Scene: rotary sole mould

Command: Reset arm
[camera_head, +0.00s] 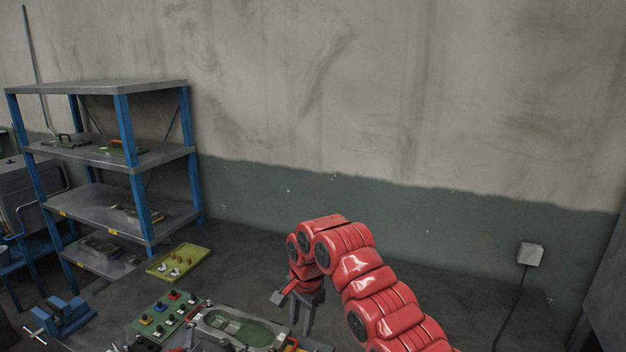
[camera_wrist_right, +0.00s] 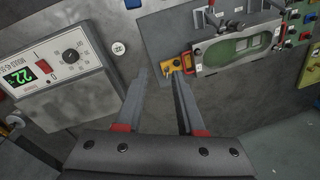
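My right arm, red, comes in from the lower right of the head view and bends down at the wrist. Its gripper (camera_head: 302,312) hangs above the bench, just right of the sole mould (camera_head: 238,328), a grey frame with a green sole-shaped inset. In the right wrist view the two fingers of the right gripper (camera_wrist_right: 159,78) stand apart with nothing between them. The mould (camera_wrist_right: 238,47) lies beyond the fingertips at the upper right, apart from them. My left gripper is not in view.
A control box (camera_wrist_right: 58,72) with a green display and dial is left of the fingers. A green button panel (camera_head: 166,318), a yellow-green tray (camera_head: 178,262) and a blue fixture (camera_head: 64,314) lie left of the mould. A blue-posted shelf (camera_head: 120,157) stands behind, by the wall.

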